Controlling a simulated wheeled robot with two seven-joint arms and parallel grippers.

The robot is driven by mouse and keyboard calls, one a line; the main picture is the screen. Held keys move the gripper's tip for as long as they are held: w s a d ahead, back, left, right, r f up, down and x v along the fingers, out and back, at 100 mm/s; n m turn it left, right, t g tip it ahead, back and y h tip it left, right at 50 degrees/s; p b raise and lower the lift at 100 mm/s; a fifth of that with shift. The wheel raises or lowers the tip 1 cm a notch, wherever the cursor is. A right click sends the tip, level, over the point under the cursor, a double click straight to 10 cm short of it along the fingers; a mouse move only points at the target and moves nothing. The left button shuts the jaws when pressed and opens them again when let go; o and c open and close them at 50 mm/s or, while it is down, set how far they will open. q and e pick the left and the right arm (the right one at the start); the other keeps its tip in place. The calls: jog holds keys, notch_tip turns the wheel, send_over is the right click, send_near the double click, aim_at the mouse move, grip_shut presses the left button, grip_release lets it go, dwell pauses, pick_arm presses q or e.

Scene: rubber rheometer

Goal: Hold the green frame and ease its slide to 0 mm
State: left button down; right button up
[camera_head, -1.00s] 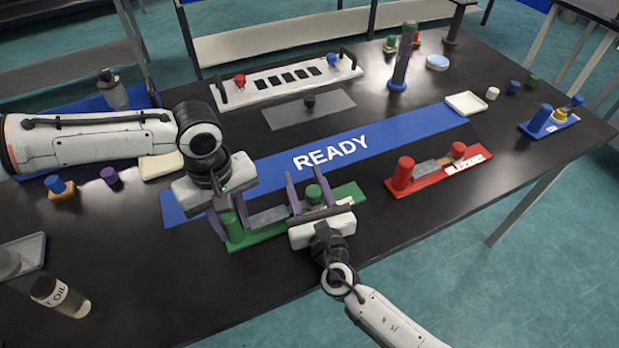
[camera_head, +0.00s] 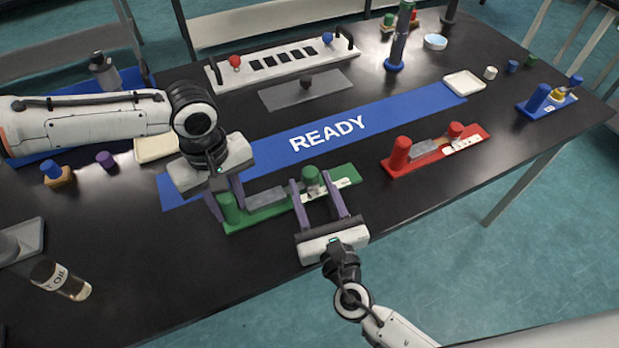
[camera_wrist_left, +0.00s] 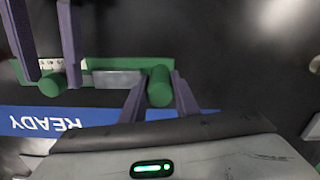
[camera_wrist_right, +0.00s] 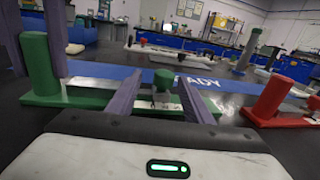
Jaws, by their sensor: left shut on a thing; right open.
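The green frame (camera_head: 349,173) lies on the black table. It has a fixed green post (camera_head: 229,208) at its left end, a grey bar (camera_head: 266,198), and a slide with a green knob (camera_head: 311,176) beside a white scale (camera_head: 341,184). My left gripper (camera_head: 226,193) is shut on the green post, which shows between its purple fingers in the left wrist view (camera_wrist_left: 160,88). My right gripper (camera_head: 313,185) is open, its fingers on either side of the knob with gaps; the knob also shows in the right wrist view (camera_wrist_right: 162,80). The scale reading is too small to tell.
A red frame (camera_head: 433,155) stands to the right of the green one. Behind lies a blue READY strip (camera_head: 390,115). The table between the green frame and the front edge is clear.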

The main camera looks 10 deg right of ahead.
pick_arm(q)
jog(key=c, duration=1.3)
grip_release()
